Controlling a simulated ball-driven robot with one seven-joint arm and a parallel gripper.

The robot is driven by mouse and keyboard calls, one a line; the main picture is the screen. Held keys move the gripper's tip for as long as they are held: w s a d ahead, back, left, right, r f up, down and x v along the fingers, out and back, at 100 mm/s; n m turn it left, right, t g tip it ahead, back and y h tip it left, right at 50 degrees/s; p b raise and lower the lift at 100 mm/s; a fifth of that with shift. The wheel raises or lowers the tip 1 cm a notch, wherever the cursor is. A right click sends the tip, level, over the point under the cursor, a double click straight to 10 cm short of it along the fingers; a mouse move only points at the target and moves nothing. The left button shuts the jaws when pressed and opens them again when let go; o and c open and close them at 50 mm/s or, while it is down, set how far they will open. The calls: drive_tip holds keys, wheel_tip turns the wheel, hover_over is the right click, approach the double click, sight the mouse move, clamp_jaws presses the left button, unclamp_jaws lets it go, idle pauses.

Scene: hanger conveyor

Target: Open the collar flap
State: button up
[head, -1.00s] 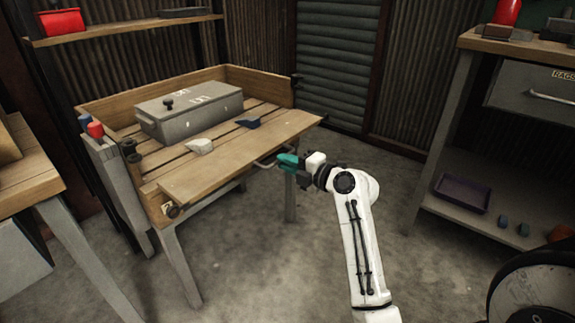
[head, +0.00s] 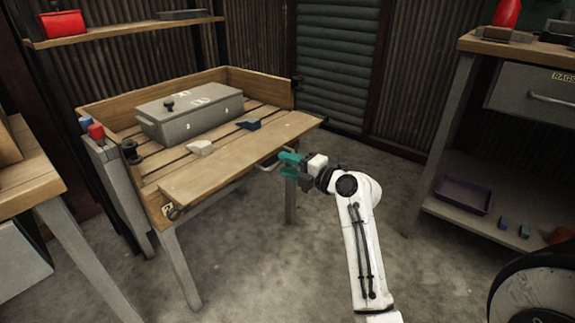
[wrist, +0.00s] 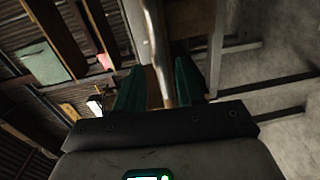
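The collar flap (head: 235,158) is the long wooden board along the front of the slatted bench collar. Its broad face shows from above, and I cannot tell its exact angle. A bent metal handle (head: 270,160) sticks out from its front near the right end. My gripper (head: 286,164), with teal fingers, is at the handle, right of the flap. In the wrist view the fingers are apart, with a metal bar (wrist: 160,60) running between them and a gap beside it. My gripper (wrist: 160,88) is open around the bar, not closed on it.
A grey lidded box (head: 192,112) stands on the slats behind the flap, with a white wedge (head: 200,147) and a dark blue wedge (head: 248,124) in front. A workbench with a drawer (head: 530,92) is at the right. The concrete floor between is clear.

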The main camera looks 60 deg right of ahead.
drive_tip(key=f+p+v, duration=0.1)
drive_tip(key=p+v, duration=0.1)
drive_tip(key=v, duration=0.8)
drive_tip(key=shift+r, duration=0.55)
drive_tip(key=shift+s+a, duration=0.1)
drive_tip(key=shift+a, duration=0.05)
drive_tip(key=w+a+f+m+g+y, duration=0.3)
drive_tip(key=a+f+m+g+y, duration=0.3)
drive_tip(key=a+f, duration=1.05)
drive_tip(key=s+a+f+m+g+h, duration=0.1)
drive_tip(key=s+a+f+m+g, duration=0.2)
drive_tip(key=s+a+m+g, duration=0.3)
drive_tip(key=s+a+f+m+g+h, duration=0.1)
drive_tip(key=s+a+f+m+g, duration=0.2)
drive_tip(key=s+a, duration=0.35)
wheel_tip(320, 180, up, 36)
drive_tip(key=p, duration=3.5)
drive_tip(key=shift+w+a+f+m+g, duration=0.2)
drive_tip(key=shift+a+m+g, duration=0.1)
drive_tip(key=shift+a+m, duration=0.1)
